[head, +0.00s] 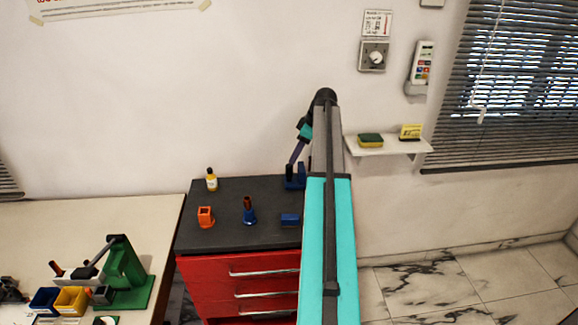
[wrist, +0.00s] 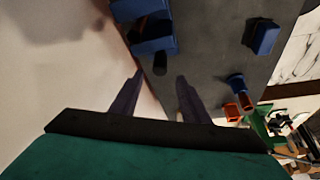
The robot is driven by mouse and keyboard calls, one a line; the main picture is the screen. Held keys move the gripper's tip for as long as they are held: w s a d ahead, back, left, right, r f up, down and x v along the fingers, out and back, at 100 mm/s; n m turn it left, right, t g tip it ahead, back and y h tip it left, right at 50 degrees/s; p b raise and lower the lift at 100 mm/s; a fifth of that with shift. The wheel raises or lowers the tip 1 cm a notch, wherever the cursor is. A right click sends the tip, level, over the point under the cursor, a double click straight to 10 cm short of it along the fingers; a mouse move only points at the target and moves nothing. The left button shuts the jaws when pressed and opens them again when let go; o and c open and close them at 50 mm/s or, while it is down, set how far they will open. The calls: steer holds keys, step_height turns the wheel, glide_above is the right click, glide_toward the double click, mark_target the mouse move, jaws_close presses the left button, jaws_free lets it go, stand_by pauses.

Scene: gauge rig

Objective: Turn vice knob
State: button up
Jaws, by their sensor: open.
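A blue vice (head: 290,184) stands at the back right of the dark cabinet top, partly hidden by my arm. In the wrist view the blue vice (wrist: 155,46) is at the top, with a dark round knob (wrist: 160,66) on its near side. My gripper (wrist: 160,76) is open and empty, its two purple fingers pointing at the vice. The knob appears between the fingertips in the picture; I cannot tell whether it is between them in depth. In the head view my gripper (head: 292,162) is just above the vice, and the knob cannot be made out.
On the cabinet top (head: 230,188) are a yellow bottle (head: 211,181), an orange holder (head: 205,217), a blue piece with a brown top (head: 249,212) and a blue block (head: 290,219). The wall is close behind. A shelf (head: 385,147) with sponges is to the right.

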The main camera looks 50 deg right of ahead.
mark_target(290, 166)
steer(key=shift+p+x, duration=1.15)
steer(key=shift+x, duration=2.9)
steer(key=shift+c, duration=0.3)
steer(key=c, duration=1)
